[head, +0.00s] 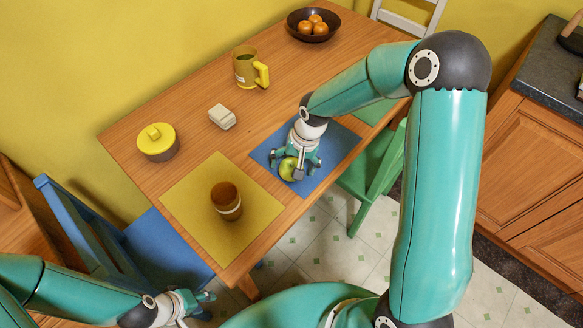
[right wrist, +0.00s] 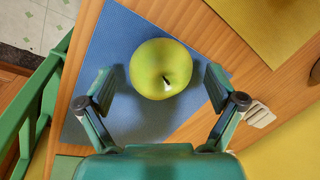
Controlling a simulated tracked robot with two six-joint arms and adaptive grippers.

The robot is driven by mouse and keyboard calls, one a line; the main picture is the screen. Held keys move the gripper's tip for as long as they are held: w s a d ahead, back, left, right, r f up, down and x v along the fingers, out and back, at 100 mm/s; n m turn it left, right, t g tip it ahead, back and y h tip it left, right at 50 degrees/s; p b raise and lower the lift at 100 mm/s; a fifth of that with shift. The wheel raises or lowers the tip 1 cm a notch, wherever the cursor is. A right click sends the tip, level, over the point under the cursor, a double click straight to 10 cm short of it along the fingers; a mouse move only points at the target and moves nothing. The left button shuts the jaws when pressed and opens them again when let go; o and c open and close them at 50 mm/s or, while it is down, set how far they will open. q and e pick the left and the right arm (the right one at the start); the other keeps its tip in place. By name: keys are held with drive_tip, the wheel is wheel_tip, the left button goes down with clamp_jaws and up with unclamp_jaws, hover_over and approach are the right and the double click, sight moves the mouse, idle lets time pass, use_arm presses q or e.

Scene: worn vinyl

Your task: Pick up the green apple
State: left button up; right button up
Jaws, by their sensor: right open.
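The green apple (head: 287,170) sits on a blue placemat (head: 327,146) near the table's front edge in the head view. In the right wrist view the apple (right wrist: 160,69) lies between the open fingers, with a gap on each side. My right gripper (head: 297,163) is open just above and around the apple, partly hiding it in the head view. Its fingers also show in the right wrist view (right wrist: 160,88). My left gripper (head: 197,300) is low at the bottom left, off the table, and its jaws are too small and turned to read.
A yellow placemat (head: 185,195) with a brown cup (head: 226,198) lies left of the apple. A green chair (head: 376,165) stands close by the front edge.

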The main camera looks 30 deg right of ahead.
drive_tip(key=shift+x, duration=1.5)
drive_tip(key=c, duration=1.3)
drive_tip(key=shift+r, duration=0.1)
drive_tip(key=shift+c, duration=0.2)
